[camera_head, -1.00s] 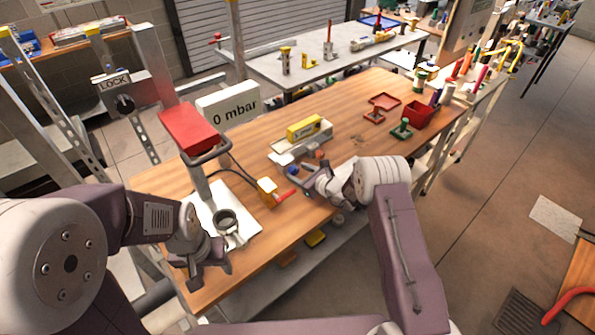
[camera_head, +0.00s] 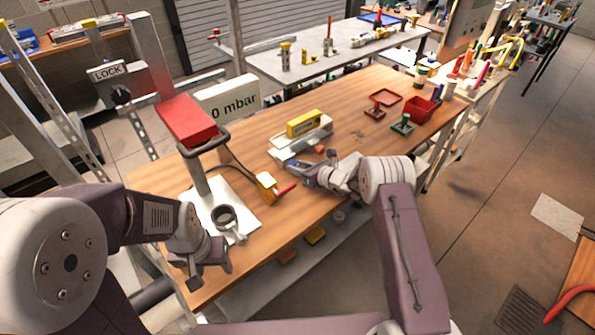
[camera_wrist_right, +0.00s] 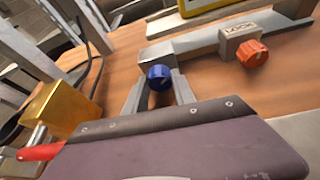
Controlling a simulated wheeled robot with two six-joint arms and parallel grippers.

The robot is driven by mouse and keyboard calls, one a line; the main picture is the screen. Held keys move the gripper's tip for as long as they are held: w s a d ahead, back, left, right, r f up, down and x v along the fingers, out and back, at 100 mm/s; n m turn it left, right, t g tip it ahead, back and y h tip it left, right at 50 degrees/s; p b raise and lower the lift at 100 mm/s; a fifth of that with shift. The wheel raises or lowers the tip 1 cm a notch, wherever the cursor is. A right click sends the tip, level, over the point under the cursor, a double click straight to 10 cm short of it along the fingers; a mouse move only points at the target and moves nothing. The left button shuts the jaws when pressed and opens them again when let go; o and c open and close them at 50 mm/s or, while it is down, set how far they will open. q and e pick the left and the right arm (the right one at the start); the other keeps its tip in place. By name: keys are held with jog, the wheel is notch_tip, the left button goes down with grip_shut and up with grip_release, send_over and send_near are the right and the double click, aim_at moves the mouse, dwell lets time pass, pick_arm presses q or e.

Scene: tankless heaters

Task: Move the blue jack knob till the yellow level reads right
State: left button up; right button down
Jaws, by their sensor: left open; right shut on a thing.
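The yellow level (camera_head: 305,123) sits on a pale grey plate (camera_head: 318,135) at the middle of the wooden bench; its reading is too small to make out. The blue jack knob (camera_wrist_right: 158,75) is at the near end of the plate's grey bar in the right wrist view. My right gripper (camera_wrist_right: 158,84) is shut on this knob, one finger at each side. My left gripper (camera_head: 207,268) is open and empty by the bench's near left edge.
An orange knob (camera_wrist_right: 252,54) with a LOCK label (camera_wrist_right: 238,27) is right of the blue one. A yellow block with a red handle (camera_head: 266,185) lies left of my right gripper. A red-topped stand (camera_head: 187,120) and a "0 mbar" sign (camera_head: 228,97) stand further left.

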pick_arm(q)
jog(key=shift+f+b, duration=0.4)
jog(key=shift+f, duration=0.25)
pick_arm(e)
jog(key=shift+w+d+f+m+y, duration=0.15)
jog(key=shift+m+y, duration=0.25)
jog(key=shift+m, duration=0.5)
jog(key=c, duration=1)
grip_release()
jog(key=shift+c, duration=0.2)
jog(key=shift+r, duration=0.2)
pick_arm(q)
jog(key=shift+f+b, duration=0.4)
jog(key=shift+f, duration=0.05)
pick_arm(e)
jog(key=v, duration=0.9)
